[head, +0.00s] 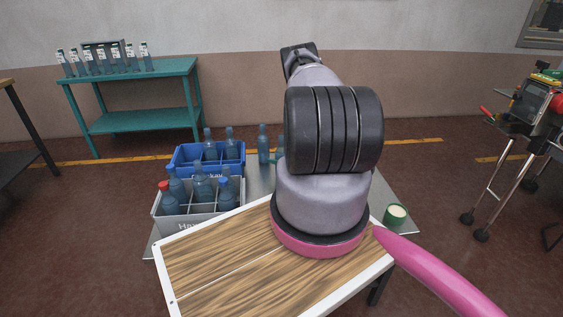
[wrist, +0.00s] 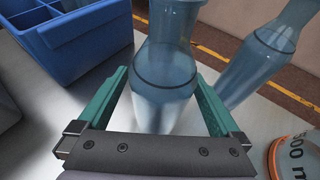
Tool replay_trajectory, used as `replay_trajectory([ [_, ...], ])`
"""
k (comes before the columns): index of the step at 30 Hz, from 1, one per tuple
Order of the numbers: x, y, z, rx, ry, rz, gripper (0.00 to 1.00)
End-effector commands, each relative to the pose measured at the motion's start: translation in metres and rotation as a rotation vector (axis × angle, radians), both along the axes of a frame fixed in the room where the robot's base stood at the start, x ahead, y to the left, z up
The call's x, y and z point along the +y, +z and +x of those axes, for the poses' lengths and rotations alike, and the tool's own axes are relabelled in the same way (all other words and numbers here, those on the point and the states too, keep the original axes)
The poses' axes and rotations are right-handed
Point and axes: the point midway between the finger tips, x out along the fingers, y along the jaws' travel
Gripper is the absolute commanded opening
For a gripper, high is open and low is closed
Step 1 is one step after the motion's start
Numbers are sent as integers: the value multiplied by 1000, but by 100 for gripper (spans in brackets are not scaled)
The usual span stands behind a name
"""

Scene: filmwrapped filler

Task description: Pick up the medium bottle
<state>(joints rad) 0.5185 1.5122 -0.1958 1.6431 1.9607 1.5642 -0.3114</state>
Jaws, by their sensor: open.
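In the wrist view my gripper (wrist: 161,82) is open, with one teal finger on each side of a translucent blue bottle (wrist: 166,75). The bottle has a dark ring around its body, and its top is cut off by the frame. I see no clear contact between fingers and glass. A second, similar bottle (wrist: 262,60) stands to the right, outside the fingers. Which of them is the medium one cannot be told for sure. In the head view a blue bottle (head: 264,143) stands on the grey table left of my arm, which hides most of my gripper.
A blue crate (head: 181,163) and a grey crate (head: 170,222) hold several bottles at left. The blue crate (wrist: 62,55) is close left in the wrist view. An orange-rimmed container (wrist: 297,153) is near right. A wood-topped surface (head: 215,265) lies in front.

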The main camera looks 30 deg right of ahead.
Motion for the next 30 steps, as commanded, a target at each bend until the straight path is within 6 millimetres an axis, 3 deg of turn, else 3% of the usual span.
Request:
replay_trajectory([
  [4,1,-5,14,0,0,-2,100],
  [11,1,-6,15,1,-2,-1,100],
  [14,1,-6,15,0,-1,-2,69],
  [19,1,-6,15,0,-1,-2,4],
  [20,1,-6,15,0,-1,-2,0],
  [30,1,1,16,-2,-1,-1,0],
])
